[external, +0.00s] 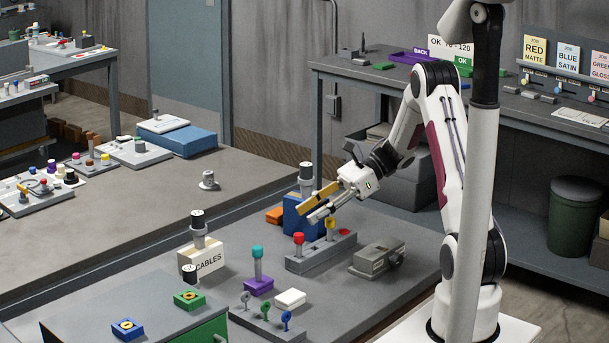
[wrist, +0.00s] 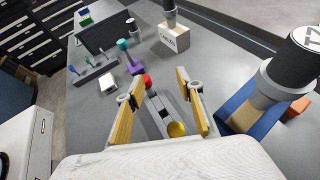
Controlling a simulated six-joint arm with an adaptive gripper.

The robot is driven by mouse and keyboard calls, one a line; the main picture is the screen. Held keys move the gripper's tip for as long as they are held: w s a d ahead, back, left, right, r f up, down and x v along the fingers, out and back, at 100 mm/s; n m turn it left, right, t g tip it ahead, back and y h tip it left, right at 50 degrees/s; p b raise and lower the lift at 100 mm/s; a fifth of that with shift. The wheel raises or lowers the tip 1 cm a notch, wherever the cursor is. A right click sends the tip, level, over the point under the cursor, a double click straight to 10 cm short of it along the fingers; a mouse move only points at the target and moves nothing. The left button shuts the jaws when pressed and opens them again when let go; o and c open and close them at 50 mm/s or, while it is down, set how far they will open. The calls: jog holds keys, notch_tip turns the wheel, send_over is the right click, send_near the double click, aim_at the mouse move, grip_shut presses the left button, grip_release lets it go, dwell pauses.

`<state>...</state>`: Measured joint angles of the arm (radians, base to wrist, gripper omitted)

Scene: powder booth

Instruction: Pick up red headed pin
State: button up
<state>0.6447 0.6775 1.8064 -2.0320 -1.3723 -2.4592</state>
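The red headed pin (external: 299,239) stands upright at the left end of a grey slotted block (external: 307,262). In the wrist view the red head (wrist: 147,80) shows beyond the block, just right of the left finger. My gripper (external: 314,204) is open and empty, above the block and up from the red pin. In the wrist view my gripper (wrist: 157,92) shows its two yellow-padded fingers spread wide. A yellow headed pin (wrist: 177,129) stands in the same block, nearer my palm; it also shows in the external view (external: 330,223).
A teal headed pin (external: 257,262) stands in a purple base to the left. A blue block (external: 295,219) with a black-capped bottle (external: 306,174) is close behind my gripper. A grey fixture (external: 377,258) sits right of the slotted block. A CABLES box (external: 203,259) is further left.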

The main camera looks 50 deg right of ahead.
aim_at(303, 234)
jog(key=shift+s+d+f+n+g+y, duration=0.1)
jog(key=shift+s+f+n+g+y, duration=0.2)
jog(key=shift+s, duration=0.2)
jog(key=shift+s+d+f+n+g+y, duration=0.1)
jog(key=shift+s+f+n+g, duration=0.1)
jog(key=shift+s+n, duration=0.25)
jog(key=shift+s+f+n+g+y, duration=0.2)
jog(key=shift+s+f+n, duration=0.05)
jog(key=shift+s, duration=0.35)
jog(key=shift+a, duration=0.1)
jog(key=shift+x, duration=1.25)
jog(key=shift+f, duration=0.1)
jog(key=shift+x, duration=2.55)
grip_shut()
